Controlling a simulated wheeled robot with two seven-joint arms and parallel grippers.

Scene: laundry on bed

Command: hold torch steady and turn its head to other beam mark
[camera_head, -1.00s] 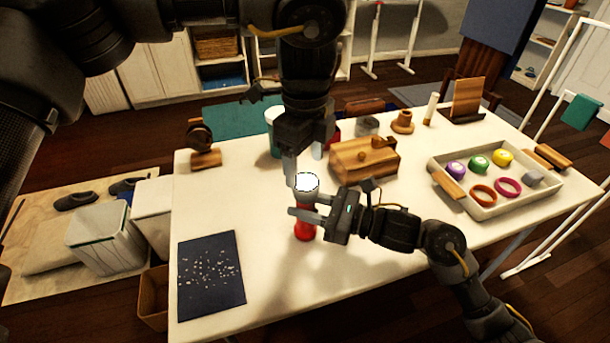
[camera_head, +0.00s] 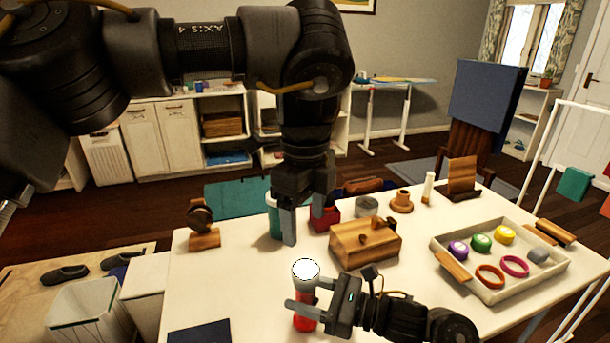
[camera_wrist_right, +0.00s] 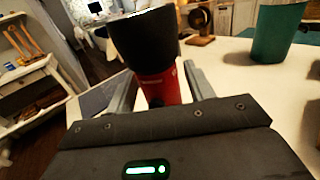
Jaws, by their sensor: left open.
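The beam marks cannot be made out.
A wooden box (camera_head: 365,245) stands behind the torch, with a teal cup (camera_head: 273,218) and a red container (camera_head: 326,222) near my left gripper. A tray (camera_head: 445,240) of rings and coloured round items is at right. The table's left part is mostly clear, with a dark sheet (camera_head: 200,332) in front.

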